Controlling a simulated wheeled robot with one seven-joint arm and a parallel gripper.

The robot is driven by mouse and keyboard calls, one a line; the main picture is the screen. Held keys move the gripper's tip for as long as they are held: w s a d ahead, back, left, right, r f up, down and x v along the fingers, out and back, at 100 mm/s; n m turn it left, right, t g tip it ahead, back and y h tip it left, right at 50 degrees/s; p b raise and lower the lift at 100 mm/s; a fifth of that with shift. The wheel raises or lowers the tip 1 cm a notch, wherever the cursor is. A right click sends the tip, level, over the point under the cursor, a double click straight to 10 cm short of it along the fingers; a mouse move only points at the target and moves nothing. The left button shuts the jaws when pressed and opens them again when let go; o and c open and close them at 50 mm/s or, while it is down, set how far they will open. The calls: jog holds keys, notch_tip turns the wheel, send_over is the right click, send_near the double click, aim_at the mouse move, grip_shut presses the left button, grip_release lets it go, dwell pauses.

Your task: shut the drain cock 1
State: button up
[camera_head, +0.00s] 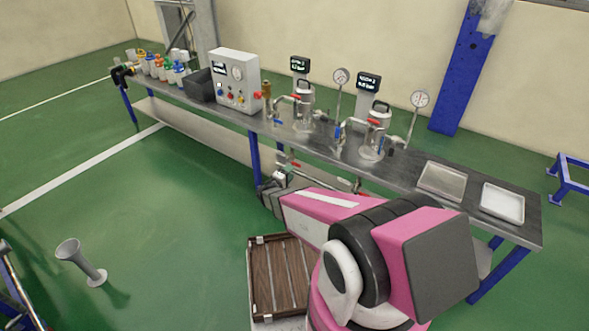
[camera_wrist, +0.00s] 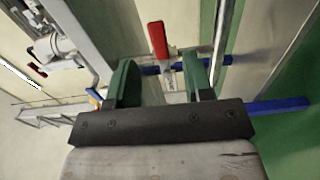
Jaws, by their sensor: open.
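A red lever (camera_wrist: 157,40) on a small metal valve stands just ahead of my gripper in the wrist view. My gripper (camera_wrist: 160,76) is open, with its green fingers apart on either side of the valve's line. No label shows which cock this is. A second red lever (camera_wrist: 38,69) is further left in the wrist view. In the head view my gripper (camera_head: 278,176) is low at the bench's front edge, below the left vessel. A small red handle (camera_head: 296,164) shows under the bench beside it. I cannot tell whether the fingers touch the lever.
The steel bench (camera_head: 412,171) carries two vessels with gauges, a control box (camera_head: 236,82), several bottles and two trays. A blue bench leg (camera_head: 255,160) stands close to my gripper.

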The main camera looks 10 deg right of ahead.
jog(key=shift+v, duration=2)
jog(key=s+d+r+m+g+y, duration=0.2)
jog(key=s+d+r+m+g, duration=0.45)
jog(key=s+d+g, duration=0.3)
jog(key=s+a+r+m+g+y, duration=0.2)
jog(key=s+a+r+g+y, duration=0.1)
jog(key=s+r+y, duration=0.5)
notch_tip(320, 180, up, 3)
jog(key=y, duration=0.2)
jog(key=shift+s+f+y, duration=0.2)
jog(key=shift+y, duration=0.2)
